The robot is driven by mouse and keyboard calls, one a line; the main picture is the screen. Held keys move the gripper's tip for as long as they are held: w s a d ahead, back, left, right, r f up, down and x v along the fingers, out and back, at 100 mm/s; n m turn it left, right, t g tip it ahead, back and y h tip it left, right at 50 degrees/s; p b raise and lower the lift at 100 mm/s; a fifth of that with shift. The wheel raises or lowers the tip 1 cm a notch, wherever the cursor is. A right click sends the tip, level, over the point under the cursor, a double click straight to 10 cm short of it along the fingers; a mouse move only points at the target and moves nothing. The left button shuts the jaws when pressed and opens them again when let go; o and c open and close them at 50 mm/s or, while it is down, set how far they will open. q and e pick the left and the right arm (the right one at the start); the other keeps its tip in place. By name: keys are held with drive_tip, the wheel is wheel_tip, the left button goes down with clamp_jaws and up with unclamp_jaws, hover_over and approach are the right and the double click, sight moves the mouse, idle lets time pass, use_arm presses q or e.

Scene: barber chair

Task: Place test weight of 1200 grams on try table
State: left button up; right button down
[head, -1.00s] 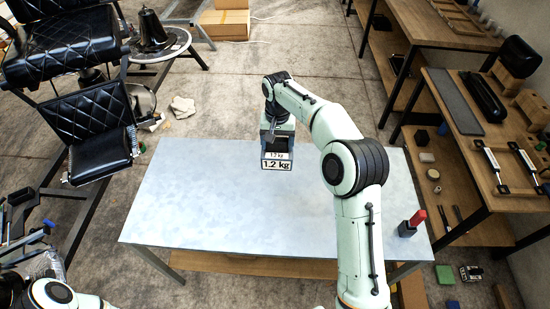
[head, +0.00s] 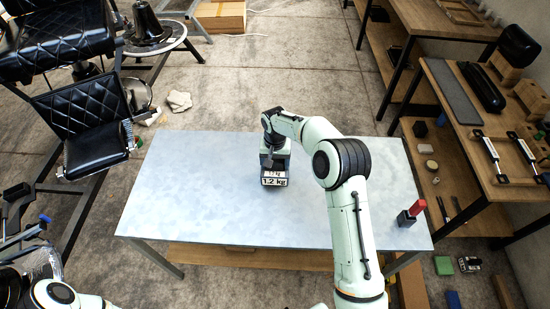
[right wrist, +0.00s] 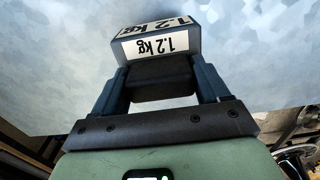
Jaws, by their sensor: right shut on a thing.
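The test weight (head: 274,180) is a dark block with white labels reading 1.2 kg. In the head view it is over the middle of the pale blue-grey table (head: 200,200), at or just above its top; I cannot tell if it touches. My right gripper (head: 274,161) is shut on the weight from above. In the right wrist view the weight (right wrist: 155,45) sits between the fingers, its label upside down, with the table surface behind it. My left arm shows at the bottom left of the head view, but its fingers cannot be made out clearly.
A red and black object (head: 412,212) stands at the table's right edge. A black barber chair (head: 88,120) is at the left. A wooden workbench (head: 500,150) with tools stands at the right. The table's left half is clear.

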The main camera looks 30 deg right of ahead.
drive_tip(key=shift+w+f, duration=0.1)
drive_tip(key=shift+f, duration=1.1)
drive_tip(key=shift+f, duration=0.15)
unclamp_jaws()
drive_tip(key=shift+f, duration=0.1)
wheel_tip(320, 180, up, 12)
drive_tip(key=shift+r+p, duration=0.15)
drive_tip(key=shift+p, duration=0.2)
